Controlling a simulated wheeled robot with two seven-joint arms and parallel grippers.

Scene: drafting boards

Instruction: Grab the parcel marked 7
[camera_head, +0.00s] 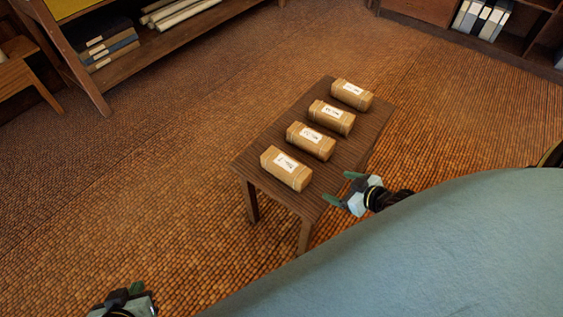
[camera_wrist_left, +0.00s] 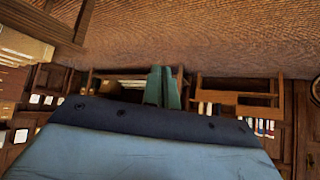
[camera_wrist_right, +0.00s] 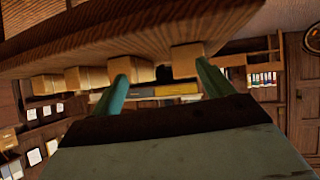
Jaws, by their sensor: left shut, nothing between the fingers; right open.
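Several brown wrapped parcels lie in a row on a small dark wooden table (camera_head: 330,165). Each has a white label whose marking is too small to read. They are the nearest parcel (camera_head: 286,169), the second (camera_head: 311,141), the third (camera_head: 331,117) and the farthest (camera_head: 351,95). My right gripper (camera_head: 342,188) is open and empty beside the table's right edge, apart from the parcels. In the right wrist view, parcels (camera_wrist_right: 86,79) show beyond the open fingers (camera_wrist_right: 164,76). My left gripper (camera_head: 126,292) is low at the bottom left, far from the table; its fingers (camera_wrist_left: 163,87) are shut and empty.
A wooden shelf (camera_head: 150,48) with books and rolled paper stands at the back left. A wooden stool or bench (camera_head: 18,72) is at the far left. A bookcase (camera_head: 425,10) with binders stands at the back right. The woven floor (camera_head: 190,170) left of the table is clear.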

